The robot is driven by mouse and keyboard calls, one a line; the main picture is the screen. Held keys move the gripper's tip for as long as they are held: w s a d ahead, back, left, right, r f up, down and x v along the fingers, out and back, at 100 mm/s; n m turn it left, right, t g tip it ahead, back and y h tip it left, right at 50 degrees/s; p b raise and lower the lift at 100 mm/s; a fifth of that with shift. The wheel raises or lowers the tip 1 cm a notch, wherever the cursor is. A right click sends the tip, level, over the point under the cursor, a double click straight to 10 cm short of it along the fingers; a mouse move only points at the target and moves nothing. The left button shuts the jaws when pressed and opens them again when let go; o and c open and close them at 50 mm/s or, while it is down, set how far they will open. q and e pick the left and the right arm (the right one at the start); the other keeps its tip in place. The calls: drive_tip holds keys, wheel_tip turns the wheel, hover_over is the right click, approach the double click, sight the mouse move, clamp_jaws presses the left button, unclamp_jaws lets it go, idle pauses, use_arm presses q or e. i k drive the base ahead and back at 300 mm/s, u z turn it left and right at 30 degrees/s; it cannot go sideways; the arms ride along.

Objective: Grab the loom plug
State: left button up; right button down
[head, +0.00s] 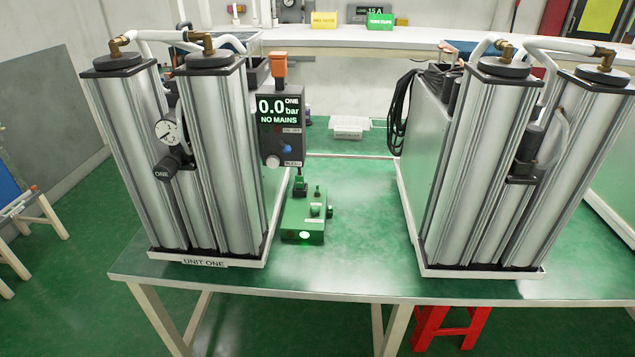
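No gripper of mine shows in the head view. I cannot tell for sure which part is the loom plug. An orange block-shaped connector (279,66) stands upright on top of the dark display box (281,140), which reads 0.0 bar and NO MAINS. A coiled black cable (399,112) hangs at the left side of the right-hand unit (488,170); any plug on its end is too small to make out. A green box (304,218) with small dark fittings and a lit green lamp stands on the bench below the display.
Unit one (200,160), with silver columns and a gauge, stands on the left of the green bench (350,225). The bench is clear between the units, right of the green box. A white labelled tray (348,127) lies behind. A red stool (450,328) is under the bench.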

sight(299, 177)
drive_tip(key=z, duration=0.55)
drive_tip(key=i, duration=0.8)
drive_tip(key=z, duration=0.25)
